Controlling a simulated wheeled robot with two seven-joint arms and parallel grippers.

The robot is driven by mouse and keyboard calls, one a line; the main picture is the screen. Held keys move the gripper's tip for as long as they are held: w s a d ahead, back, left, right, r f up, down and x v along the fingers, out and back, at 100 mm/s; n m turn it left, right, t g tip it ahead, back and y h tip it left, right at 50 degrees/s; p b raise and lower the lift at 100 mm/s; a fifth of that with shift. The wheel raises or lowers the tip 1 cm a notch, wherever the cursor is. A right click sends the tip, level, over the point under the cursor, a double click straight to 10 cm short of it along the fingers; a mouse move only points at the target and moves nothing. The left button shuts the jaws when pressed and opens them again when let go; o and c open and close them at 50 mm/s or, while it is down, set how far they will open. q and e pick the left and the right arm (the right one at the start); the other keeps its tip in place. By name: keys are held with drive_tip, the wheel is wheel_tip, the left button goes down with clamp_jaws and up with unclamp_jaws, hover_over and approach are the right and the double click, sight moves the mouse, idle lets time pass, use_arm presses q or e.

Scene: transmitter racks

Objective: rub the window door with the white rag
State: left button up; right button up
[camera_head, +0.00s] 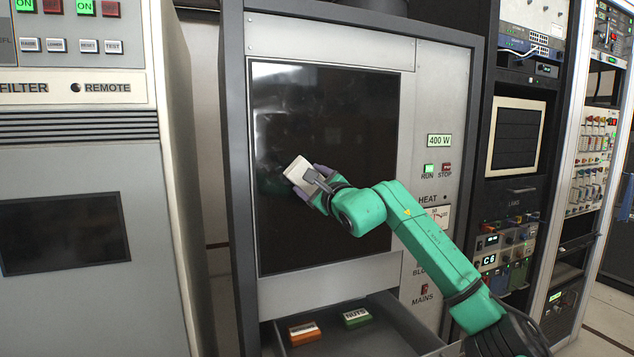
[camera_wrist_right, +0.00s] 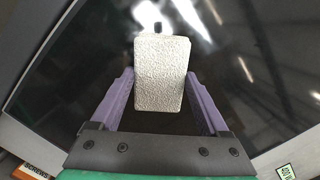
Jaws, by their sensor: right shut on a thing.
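The window door (camera_head: 340,110) is a tall dark glossy panel in the front of the grey cabinet, with faint smudges and reflections on it. My right gripper (camera_head: 302,176) is in front of the middle of the window. It is shut on the white rag (camera_head: 298,168), a pale block-like pad. In the right wrist view the textured rag (camera_wrist_right: 162,75) sits between the purple fingers, with the dark window (camera_wrist_right: 95,50) behind it. I cannot tell whether the rag touches the glass. My left gripper is not in view.
An open drawer (camera_head: 405,335) below the window holds an orange box (camera_head: 304,333) and a green box labelled NUTS (camera_head: 357,317). Switches and the 400 W display (camera_head: 439,140) are right of the window. A filter cabinet (camera_head: 80,160) stands at the left.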

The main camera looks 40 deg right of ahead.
drive_tip(key=b+v, duration=0.2)
drive_tip(key=v, duration=0.1)
drive_tip(key=b+v, duration=0.3)
drive_tip(key=shift+w+a+r+b, duration=0.1)
drive_tip(key=shift+a+r+b, duration=0.15)
drive_tip(key=shift+b, duration=0.1)
drive_tip(key=b+v, duration=0.2)
drive_tip(key=v, duration=0.1)
drive_tip(key=shift+a+r, duration=0.1)
drive_tip(key=shift+r, duration=0.05)
drive_tip(key=shift+w, duration=0.1)
